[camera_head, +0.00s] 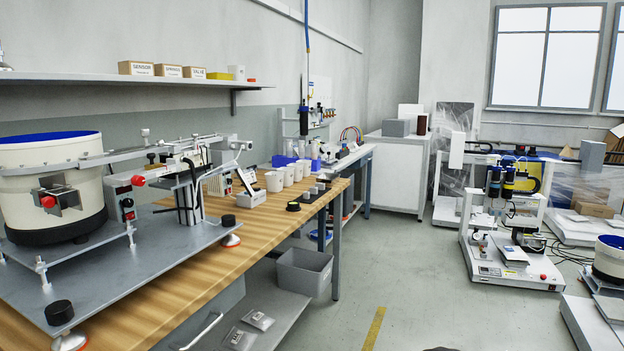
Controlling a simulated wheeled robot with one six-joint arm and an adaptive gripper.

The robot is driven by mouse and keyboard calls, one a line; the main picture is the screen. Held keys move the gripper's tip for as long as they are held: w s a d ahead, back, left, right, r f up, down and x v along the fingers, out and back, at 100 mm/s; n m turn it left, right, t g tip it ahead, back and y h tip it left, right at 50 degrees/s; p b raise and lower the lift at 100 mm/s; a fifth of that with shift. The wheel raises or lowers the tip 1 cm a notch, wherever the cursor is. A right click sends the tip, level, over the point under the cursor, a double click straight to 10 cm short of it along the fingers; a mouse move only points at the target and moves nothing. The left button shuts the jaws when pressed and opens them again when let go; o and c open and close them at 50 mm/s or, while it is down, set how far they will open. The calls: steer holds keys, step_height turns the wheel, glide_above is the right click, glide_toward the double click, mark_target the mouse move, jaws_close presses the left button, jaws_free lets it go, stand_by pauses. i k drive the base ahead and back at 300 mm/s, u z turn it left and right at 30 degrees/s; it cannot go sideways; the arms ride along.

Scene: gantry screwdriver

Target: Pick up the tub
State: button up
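Several white cup-shaped tubs stand upright in a row on the wooden workbench, the nearest tub (274,182) at the front of the row. A larger grey open tub (303,274) sits low beside the bench, at the end of its lower shelf. I cannot tell which of these the task means. My gripper is not in view, so nothing shows of what it holds.
The wooden workbench (240,243) carries a feeder bowl (50,185) and a metal machine. Small black parts (293,206) lie near the bench edge. Bags (258,319) lie on the lower shelf. A gantry machine (510,259) stands at right; the floor between is clear.

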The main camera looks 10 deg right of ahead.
mark_target(289, 172)
steer(key=z, duration=0.55)
steer(key=i, duration=2.9)
steer(key=u, duration=0.7)
